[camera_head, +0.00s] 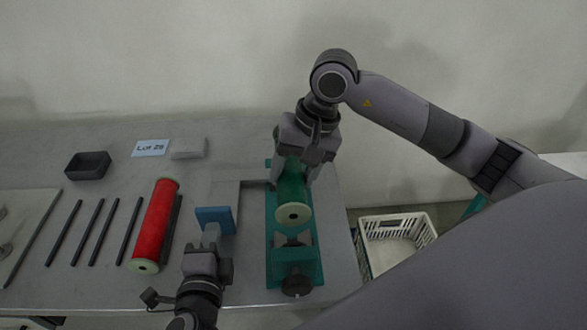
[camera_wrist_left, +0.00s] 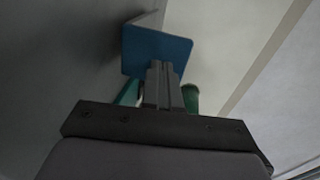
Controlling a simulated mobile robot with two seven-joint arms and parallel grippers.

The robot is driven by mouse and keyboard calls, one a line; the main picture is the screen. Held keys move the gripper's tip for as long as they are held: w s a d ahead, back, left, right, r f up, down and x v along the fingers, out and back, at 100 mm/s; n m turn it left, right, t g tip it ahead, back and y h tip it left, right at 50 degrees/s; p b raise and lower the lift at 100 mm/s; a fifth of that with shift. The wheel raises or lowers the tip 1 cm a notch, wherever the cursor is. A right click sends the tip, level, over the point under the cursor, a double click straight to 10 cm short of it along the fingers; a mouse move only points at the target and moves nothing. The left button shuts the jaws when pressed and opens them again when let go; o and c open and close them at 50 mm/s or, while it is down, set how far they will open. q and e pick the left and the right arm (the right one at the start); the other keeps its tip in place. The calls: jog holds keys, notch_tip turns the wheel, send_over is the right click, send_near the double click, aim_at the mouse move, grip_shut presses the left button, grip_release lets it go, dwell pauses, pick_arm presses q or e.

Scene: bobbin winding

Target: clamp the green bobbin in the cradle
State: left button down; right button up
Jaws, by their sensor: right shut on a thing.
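The green bobbin (camera_head: 291,187) has a pale end flange facing the camera. My right gripper (camera_head: 297,160) is shut on it from above, at its far part. The bobbin is over the teal cradle (camera_head: 312,262); I cannot tell whether it rests in it. The cradle has a dark block and a round dark knob (camera_head: 297,285) at its near end.
A red bobbin (camera_head: 156,222) lies on the grey table to the left, beside several dark rods (camera_head: 87,232). A dark tray (camera_head: 88,165), a "Lot 28" card (camera_head: 150,148) and a grey block (camera_head: 188,148) are at the back. A white basket (camera_head: 395,240) stands right of the table.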

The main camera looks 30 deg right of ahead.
aim_at(213, 218)
pick_arm(q)
jog(key=shift+w, duration=0.1)
jog(key=shift+r+x, duration=0.15)
jog(key=shift+x, duration=0.75)
jog(key=shift+r+x, duration=0.2)
jog(key=shift+x, duration=0.65)
jog(key=shift+r+x, duration=0.15)
jog(key=shift+x, duration=0.75)
pick_arm(e)
jog(key=shift+f, duration=3)
jog(key=shift+f, duration=0.1)
jog(key=shift+f, duration=1.25)
jog(key=o, duration=1.3)
